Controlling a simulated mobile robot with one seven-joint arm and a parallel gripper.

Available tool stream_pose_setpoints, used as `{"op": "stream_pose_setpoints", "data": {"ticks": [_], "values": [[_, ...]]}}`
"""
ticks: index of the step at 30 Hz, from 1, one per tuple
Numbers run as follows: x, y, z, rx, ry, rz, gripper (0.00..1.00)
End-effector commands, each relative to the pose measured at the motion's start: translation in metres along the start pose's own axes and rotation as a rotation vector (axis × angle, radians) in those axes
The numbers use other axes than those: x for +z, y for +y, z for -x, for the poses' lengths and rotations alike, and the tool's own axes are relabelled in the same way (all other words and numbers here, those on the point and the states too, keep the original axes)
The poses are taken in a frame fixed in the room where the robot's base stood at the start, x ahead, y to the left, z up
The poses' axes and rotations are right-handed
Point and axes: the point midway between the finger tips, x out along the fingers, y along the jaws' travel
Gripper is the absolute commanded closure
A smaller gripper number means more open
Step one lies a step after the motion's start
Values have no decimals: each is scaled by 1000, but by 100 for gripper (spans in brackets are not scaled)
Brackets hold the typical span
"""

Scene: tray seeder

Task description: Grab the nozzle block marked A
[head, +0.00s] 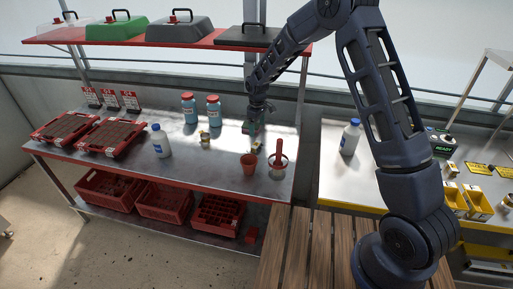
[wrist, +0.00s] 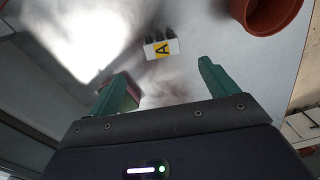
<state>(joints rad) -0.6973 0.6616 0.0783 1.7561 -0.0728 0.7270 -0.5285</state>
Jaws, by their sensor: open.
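The nozzle block marked A (wrist: 162,47) is a small white block with a yellow label bearing a black A and dark nozzles along its top. In the wrist view it lies on the grey bench beyond my gripper (wrist: 163,76). My gripper is open, its green fingers apart, with the block ahead of the gap and touching neither finger. In the head view my gripper (head: 251,128) hangs over the right part of the bench. A small pale thing (head: 256,147) sits just below it there; its marking is too small to read.
A terracotta pot (head: 249,164) stands close by; it also shows in the wrist view (wrist: 270,14). Another small pale thing (head: 205,139), blue-labelled bottles (head: 189,108) and red trays (head: 112,137) are further left. A red shelf (head: 130,42) runs above.

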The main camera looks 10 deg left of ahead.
Motion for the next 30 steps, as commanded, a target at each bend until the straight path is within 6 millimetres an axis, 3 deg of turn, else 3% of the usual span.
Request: {"op": "stream_pose_setpoints", "data": {"ticks": [9,17,25,30], "values": [[0,0,-42,-1,-1,-1,15],[0,-1,-58,-1,-1,-2,15],[-2,-3,-94,-1,-2,-2,15],[-2,-2,-100,0,1,-3,15]]}}
